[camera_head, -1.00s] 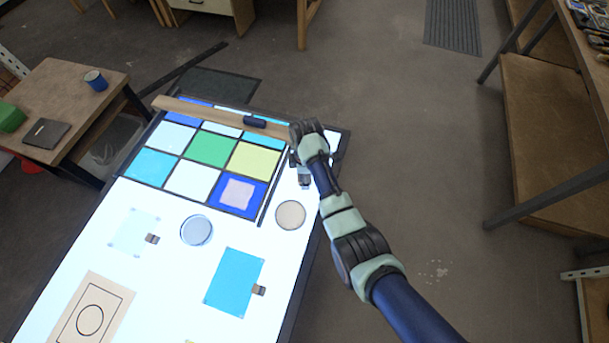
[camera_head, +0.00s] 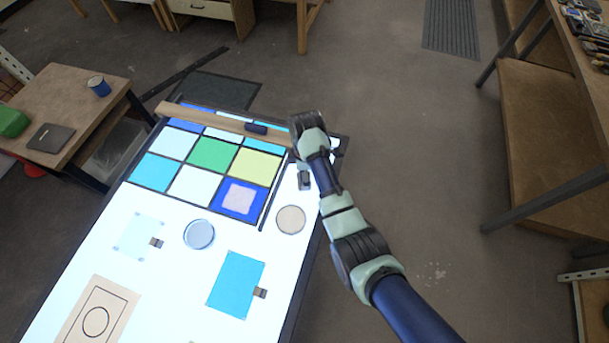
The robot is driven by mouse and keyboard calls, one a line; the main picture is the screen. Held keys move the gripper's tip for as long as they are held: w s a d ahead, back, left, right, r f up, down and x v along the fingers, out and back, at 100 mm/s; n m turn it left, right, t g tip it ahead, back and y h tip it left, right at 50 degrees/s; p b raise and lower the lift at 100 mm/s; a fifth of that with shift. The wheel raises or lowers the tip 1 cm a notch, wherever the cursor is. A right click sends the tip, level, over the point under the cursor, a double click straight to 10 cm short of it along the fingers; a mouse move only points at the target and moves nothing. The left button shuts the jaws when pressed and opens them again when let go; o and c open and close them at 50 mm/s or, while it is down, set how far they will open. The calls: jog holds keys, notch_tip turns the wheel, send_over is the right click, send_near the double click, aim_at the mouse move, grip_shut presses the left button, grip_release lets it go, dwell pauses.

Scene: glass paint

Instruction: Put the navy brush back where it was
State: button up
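My gripper (camera_head: 305,181) points down over the right edge of the lit glass-painting table (camera_head: 190,268), just right of the coloured panel. It is small and mostly hidden by my wrist, so I cannot tell whether its fingers are open or shut or hold anything. A thin dark strip (camera_head: 273,197) lies along the panel's right side, left of the gripper. I cannot tell whether it is the navy brush or an edge strip. A short dark navy object (camera_head: 256,128) lies on the wooden bar (camera_head: 213,117) across the panel's far end. No brush is clearly identifiable.
The panel has blue, green, yellow and white panes (camera_head: 212,154). A round beige dish (camera_head: 291,220) and a clear round dish (camera_head: 199,234) sit near it. A cyan sheet (camera_head: 236,284) lies in front. A side table (camera_head: 78,84) holds a blue cup (camera_head: 99,86).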

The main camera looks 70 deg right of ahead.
notch_tip(320, 180, up, 6)
jog(key=shift+r+p, duration=0.25)
jog(key=shift+p, duration=0.55)
jog(key=w+a+r+m+t+h, duration=0.1)
jog(key=w+a+r+t, duration=0.2)
jog(key=w+a, duration=0.45)
jog(key=w+a+r+m+t+h, duration=0.15)
jog(key=w+a+r, duration=0.3)
jog(key=a, duration=0.65)
jog(key=s+a+r+m+t+y, duration=0.1)
jog(key=a+r+t, duration=0.3)
jog(key=a+r, duration=0.3)
jog(key=s+a+r+m+t+y, duration=0.1)
jog(key=a+r+t, duration=0.3)
jog(key=a, duration=1.1)
notch_tip(320, 180, up, 3)
jog(key=shift+s+m, duration=0.35)
jog(key=shift+s, duration=0.25)
